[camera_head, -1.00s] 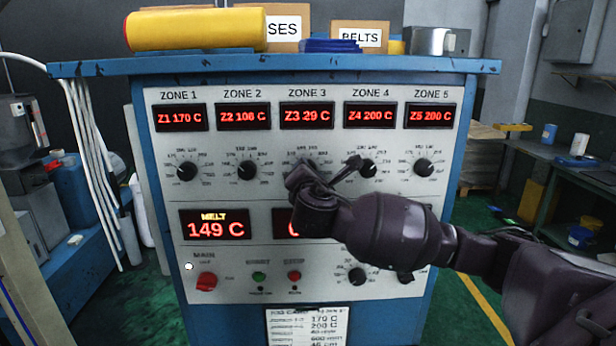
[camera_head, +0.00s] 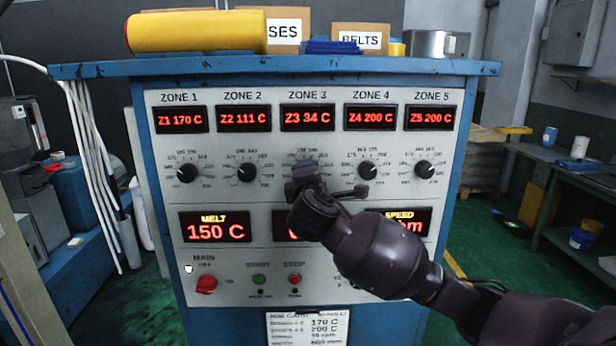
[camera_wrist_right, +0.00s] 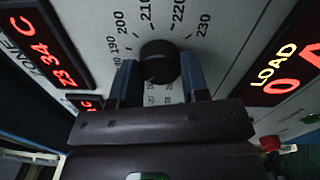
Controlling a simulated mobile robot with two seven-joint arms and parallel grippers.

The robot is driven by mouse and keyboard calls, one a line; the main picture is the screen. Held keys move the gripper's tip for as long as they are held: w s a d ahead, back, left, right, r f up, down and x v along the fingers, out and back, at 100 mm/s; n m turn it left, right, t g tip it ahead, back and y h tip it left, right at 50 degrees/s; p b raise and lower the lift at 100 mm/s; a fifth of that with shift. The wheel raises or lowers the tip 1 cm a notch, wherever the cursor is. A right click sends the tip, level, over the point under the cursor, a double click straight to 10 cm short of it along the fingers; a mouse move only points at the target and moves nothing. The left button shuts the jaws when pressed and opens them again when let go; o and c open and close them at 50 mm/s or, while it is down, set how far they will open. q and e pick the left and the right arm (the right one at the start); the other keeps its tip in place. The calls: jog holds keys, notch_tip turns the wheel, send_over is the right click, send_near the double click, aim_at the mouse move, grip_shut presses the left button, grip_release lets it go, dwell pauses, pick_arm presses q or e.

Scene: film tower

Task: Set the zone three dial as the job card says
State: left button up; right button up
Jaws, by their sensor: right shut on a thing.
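The zone three dial (camera_wrist_right: 160,62) is a black knob in a ring of printed temperature marks, seen in the right wrist view. My right gripper (camera_wrist_right: 157,74) has a blue-grey finger on each side of it and is shut on it. In the head view, my right gripper (camera_head: 304,178) hides most of this dial, and its pointer cannot be made out. The zone three display (camera_head: 306,118) above reads Z3 34 C. My left gripper is not in view.
The dials of zone two (camera_head: 247,173) and zone four (camera_head: 367,170) flank my gripper. A red main switch (camera_head: 206,284) and green (camera_head: 259,280) and red (camera_head: 295,280) buttons sit below. My right forearm covers the panel's lower right.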

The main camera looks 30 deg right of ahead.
dwell(0.3)
jog(key=o, duration=0.9)
jog(key=b+v, duration=0.1)
jog(key=v, duration=1)
